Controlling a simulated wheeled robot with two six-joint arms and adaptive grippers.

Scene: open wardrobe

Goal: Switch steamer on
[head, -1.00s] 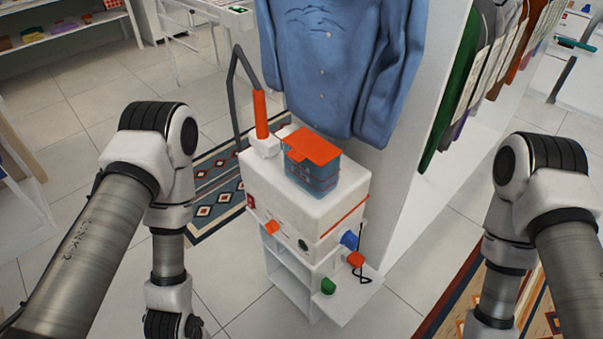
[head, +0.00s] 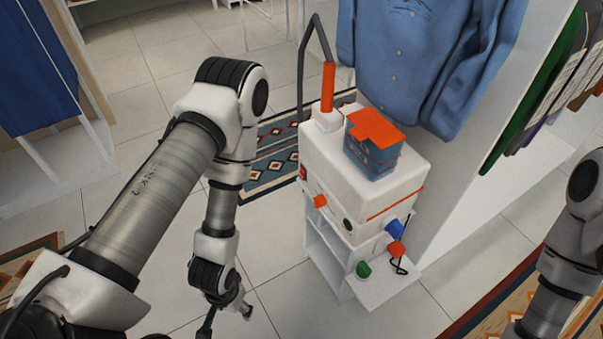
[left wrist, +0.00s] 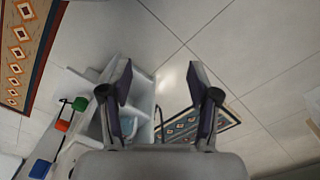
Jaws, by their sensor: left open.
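The white steamer (head: 340,165) stands on a narrow white stand with open shelves. It has a blue tank with an orange lid (head: 376,127) and an upright orange handle (head: 328,87) on a grey hose. A small red switch (head: 303,172) is on its left edge. An orange knob (head: 320,201) and a dark round dial (head: 347,224) are on the front. My left gripper (head: 240,308) is low, left of the stand, apart from the steamer. In the left wrist view its fingers (left wrist: 160,68) are spread and empty. My right gripper is out of view.
A blue shirt (head: 430,60) hangs behind the steamer. Tile floor is free left of the stand. Patterned rugs (head: 270,155) lie around.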

